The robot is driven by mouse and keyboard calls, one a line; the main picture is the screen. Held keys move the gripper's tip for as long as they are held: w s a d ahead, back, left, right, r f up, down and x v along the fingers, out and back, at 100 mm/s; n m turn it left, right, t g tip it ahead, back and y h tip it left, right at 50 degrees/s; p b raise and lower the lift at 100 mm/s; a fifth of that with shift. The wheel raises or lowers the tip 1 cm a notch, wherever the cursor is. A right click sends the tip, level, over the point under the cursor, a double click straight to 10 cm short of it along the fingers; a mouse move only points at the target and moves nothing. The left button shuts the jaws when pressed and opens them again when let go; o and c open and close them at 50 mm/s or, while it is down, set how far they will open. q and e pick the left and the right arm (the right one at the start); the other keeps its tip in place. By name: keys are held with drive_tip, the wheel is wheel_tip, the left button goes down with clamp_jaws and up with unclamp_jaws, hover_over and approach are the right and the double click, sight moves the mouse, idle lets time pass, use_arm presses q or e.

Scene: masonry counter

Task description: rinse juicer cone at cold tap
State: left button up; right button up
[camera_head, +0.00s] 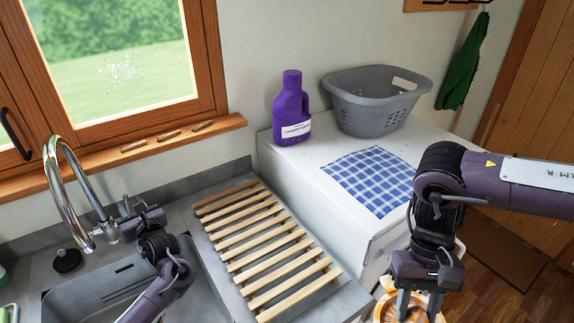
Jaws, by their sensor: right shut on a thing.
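The chrome tap (62,190) arches over the grey sink (105,288) at the left. My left gripper (128,222) is at the tap's side, close to its handle. I cannot tell whether it touches the handle or whether its jaws are open. No running water shows clearly. My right gripper (419,306) points down at the bottom right, in front of the white worktop.
A wooden slatted rack (262,246) lies right of the sink. A purple bottle (291,108), a grey laundry basket (377,102) and a blue checked cloth (370,180) are on the white worktop (300,165). A dark round plug (66,260) sits by the tap.

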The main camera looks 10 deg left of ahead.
sight(127, 201)
use_arm(q)
drive_tip(key=x, duration=0.6)
drive_tip(key=shift+f, duration=0.1)
clamp_jaws()
drive_tip(key=shift+f, duration=0.1)
